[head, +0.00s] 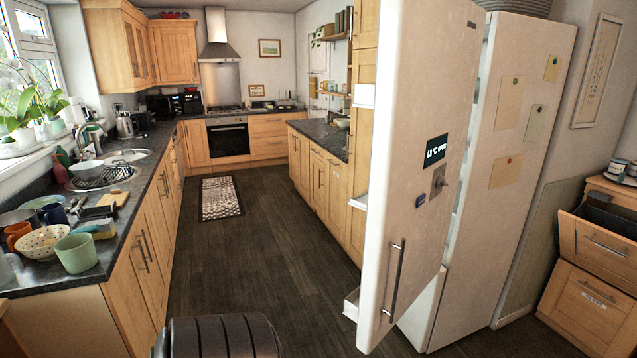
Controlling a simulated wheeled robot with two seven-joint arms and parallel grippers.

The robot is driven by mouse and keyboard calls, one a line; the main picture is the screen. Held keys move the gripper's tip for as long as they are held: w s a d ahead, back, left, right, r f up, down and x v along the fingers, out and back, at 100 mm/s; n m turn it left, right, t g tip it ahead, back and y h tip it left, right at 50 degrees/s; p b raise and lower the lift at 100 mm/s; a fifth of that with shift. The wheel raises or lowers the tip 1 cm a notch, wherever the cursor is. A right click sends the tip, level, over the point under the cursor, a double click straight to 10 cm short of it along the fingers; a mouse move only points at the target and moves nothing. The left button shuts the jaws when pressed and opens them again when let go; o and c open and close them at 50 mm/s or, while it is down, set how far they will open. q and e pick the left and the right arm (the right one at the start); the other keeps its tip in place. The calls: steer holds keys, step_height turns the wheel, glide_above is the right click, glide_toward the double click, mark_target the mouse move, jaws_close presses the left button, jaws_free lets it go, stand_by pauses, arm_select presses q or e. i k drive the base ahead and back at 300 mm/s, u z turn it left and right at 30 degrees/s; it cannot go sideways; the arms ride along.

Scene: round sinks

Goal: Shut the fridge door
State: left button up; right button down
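The white fridge door (425,150) stands open in the right half of the head view, swung out towards me from the fridge (505,180). White shelf parts (364,96) show beyond that left edge. The inside of the fridge is mostly hidden behind the door. Neither of my grippers is in view.
A dark ribbed rounded object (222,337) is at the bottom edge; I cannot tell what it is. A cluttered counter (130,215) runs along the left. A wooden cabinet (590,305) stands at the far right.

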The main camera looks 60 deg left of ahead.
mark_target(421, 98)
steer(key=u, duration=1.4)
